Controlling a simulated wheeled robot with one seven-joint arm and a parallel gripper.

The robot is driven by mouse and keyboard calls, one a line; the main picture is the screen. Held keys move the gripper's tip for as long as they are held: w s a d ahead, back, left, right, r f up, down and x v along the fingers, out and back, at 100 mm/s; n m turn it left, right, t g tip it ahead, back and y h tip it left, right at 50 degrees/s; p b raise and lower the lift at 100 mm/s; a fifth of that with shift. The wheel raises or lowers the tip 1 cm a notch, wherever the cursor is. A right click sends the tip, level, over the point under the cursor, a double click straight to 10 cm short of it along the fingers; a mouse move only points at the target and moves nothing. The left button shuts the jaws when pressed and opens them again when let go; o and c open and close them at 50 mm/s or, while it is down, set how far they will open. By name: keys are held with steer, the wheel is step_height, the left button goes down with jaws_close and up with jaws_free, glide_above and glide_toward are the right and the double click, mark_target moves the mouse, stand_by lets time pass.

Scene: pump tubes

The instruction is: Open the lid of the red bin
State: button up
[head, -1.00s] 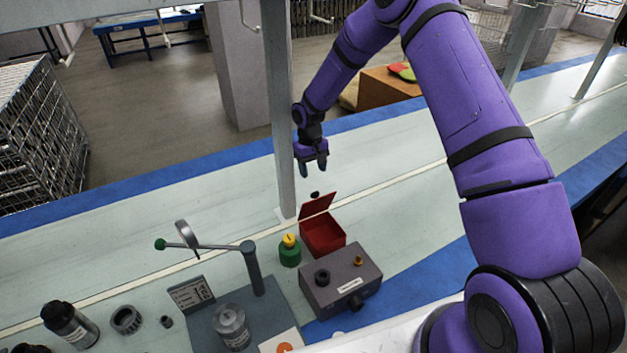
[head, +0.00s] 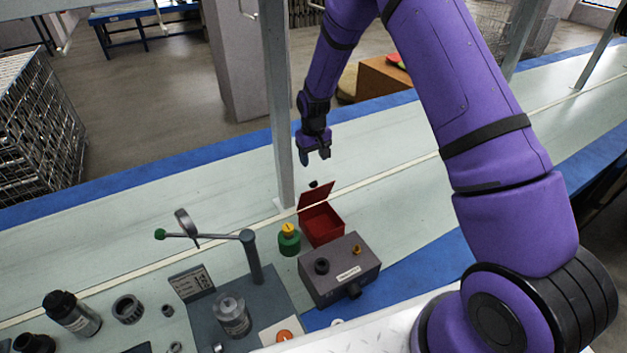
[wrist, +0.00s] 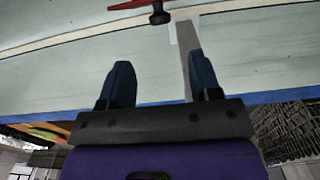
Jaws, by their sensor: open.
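The red bin (head: 323,227) stands on the pale bench, right of the green container. Its red lid (head: 316,196) is raised and tilted up at the far side, so the inside of the bin shows. A small dark knob (head: 313,184) shows at the lid's far side. In the wrist view the lid is a red strip (wrist: 128,4) at the top edge with the dark knob (wrist: 159,17) below it. My gripper (head: 315,157) is open and empty above the bench, beyond the lid and apart from it. Its two fingers also show in the wrist view (wrist: 162,85).
A grey metal post (head: 281,120) stands close left of my gripper. A green container with a yellow top (head: 289,240) and a grey box (head: 340,271) stand beside the bin. A lever press (head: 251,262) is at the left. The bench right of the bin is clear.

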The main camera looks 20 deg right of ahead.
mark_target(314, 182)
step_height(314, 182, down, 11)
steer(key=shift+r, duration=0.15)
stand_by(0.4)
